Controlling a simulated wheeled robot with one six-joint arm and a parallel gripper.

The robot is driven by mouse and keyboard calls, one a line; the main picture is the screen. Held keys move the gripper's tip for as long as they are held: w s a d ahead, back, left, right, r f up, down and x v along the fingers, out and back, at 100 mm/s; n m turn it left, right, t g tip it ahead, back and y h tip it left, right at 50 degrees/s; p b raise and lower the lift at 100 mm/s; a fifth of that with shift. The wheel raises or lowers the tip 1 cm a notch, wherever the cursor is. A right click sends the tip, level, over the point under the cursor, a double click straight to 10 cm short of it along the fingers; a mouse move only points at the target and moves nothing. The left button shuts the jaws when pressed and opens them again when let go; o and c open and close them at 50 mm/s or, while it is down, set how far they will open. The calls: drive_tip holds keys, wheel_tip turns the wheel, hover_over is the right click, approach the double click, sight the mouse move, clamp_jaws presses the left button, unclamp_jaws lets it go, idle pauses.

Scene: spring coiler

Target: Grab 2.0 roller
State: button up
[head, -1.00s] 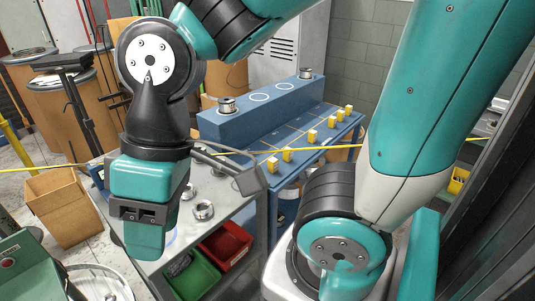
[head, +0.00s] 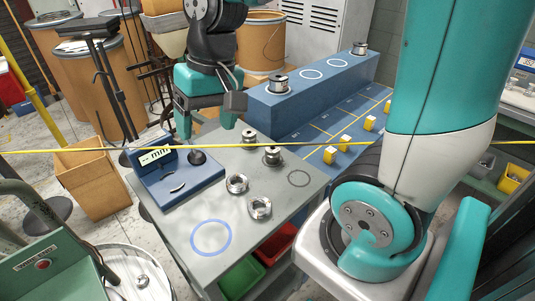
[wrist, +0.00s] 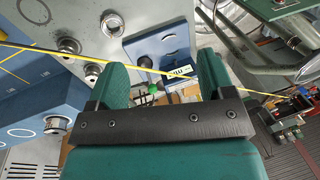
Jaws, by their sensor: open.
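Several silver rollers and ring-shaped parts are in view, and I cannot read a size on any, so I cannot tell which is the 2.0 roller. On the grey table stand two spool-shaped rollers, one behind (head: 249,136) and one in front (head: 272,156). Two flatter rings, one left (head: 237,184) and one right (head: 259,208), lie nearer. On the blue raised block stand a near roller (head: 278,84) and a far roller (head: 360,49). My gripper (head: 207,118) is open and empty above the table's back edge, left of the block. Its spread fingers also show in the wrist view (wrist: 160,82).
A blue gauge stand with a display (head: 185,182) sits on the table's left. A yellow line crosses the head view. Yellow blocks (head: 338,148) stand on the blue bench. Green (head: 241,277) and red (head: 280,243) bins are below. The table's blue-circle area (head: 210,238) is clear.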

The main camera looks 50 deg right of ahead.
drive_tip(key=w+d+f+m+h+b, duration=0.1)
drive_tip(key=w+d+f+m, duration=0.2)
drive_tip(key=d, duration=0.4)
drive_tip(key=w+d+f+m, duration=0.2)
drive_tip(key=d+m, duration=0.3)
drive_tip(key=d, duration=0.2)
drive_tip(key=m+h, duration=0.1)
drive_tip(key=m, duration=0.3)
hover_over(273, 153)
drive_tip(key=w+d, duration=0.2)
wheel_tip(273, 153, down, 3)
drive_tip(key=shift+m+g, duration=0.3)
drive_tip(key=shift+g, duration=0.1)
drive_tip(key=f, duration=1.1)
drive_tip(key=shift+s+a+f, duration=0.1)
drive_tip(key=shift+s+a, duration=0.1)
drive_tip(key=shift+s, duration=0.05)
drive_tip(key=shift+f+p, duration=0.55)
drive_tip(key=shift+f, duration=2.3)
drive_tip(key=c, duration=1.2)
drive_tip(key=shift+c, duration=0.2)
